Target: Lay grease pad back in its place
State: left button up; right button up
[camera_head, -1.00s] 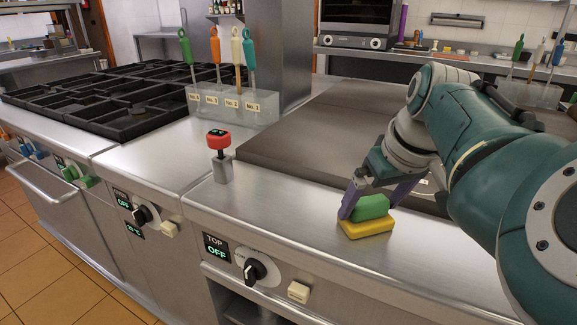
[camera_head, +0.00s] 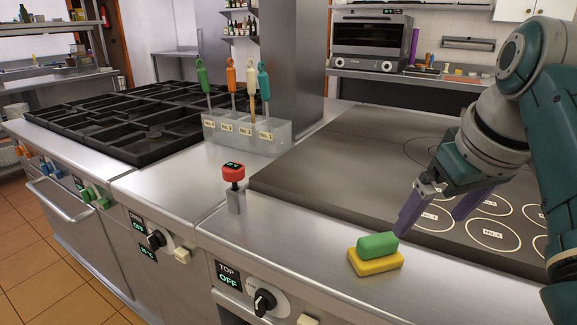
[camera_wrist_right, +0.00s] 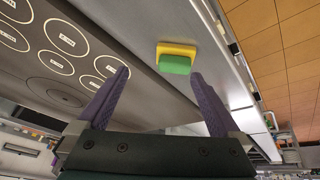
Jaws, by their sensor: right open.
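A green pad (camera_head: 377,246) lies on top of a yellow block (camera_head: 375,264) on the steel front ledge. Both also show in the right wrist view, the green pad (camera_wrist_right: 174,65) and the yellow block (camera_wrist_right: 177,48) against each other. Which of the two is the grease pad I cannot tell for sure. My right gripper (camera_head: 432,222) is open and empty, its purple fingers apart, up and to the right of the pad and over the hot plate's near edge. In the wrist view, the pad lies beyond the fingertips. My left gripper is not in view.
The dark hot plate (camera_head: 330,165) with marked rings lies behind the ledge. A red-topped post (camera_head: 234,172) stands left of the pads. A clear holder (camera_head: 235,130) with several coloured utensils stands farther back. The ledge (camera_head: 300,235) around the pads is mostly bare.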

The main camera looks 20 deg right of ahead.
jog(key=s+a+f+n+y, duration=0.1)
jog(key=s+a+f, duration=0.1)
jog(key=s+a, duration=0.3)
jog(key=s+a+f+n+g, duration=0.1)
jog(key=s+a, duration=0.5)
jog(key=s, duration=0.8)
notch_tip(320, 180, down, 3)
jog(key=shift+a+r+n+y, duration=0.2)
jog(key=shift+n+y, duration=0.2)
jog(key=shift+n, duration=0.2)
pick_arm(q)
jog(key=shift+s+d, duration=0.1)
pick_arm(e)
jog(key=shift+s, duration=0.2)
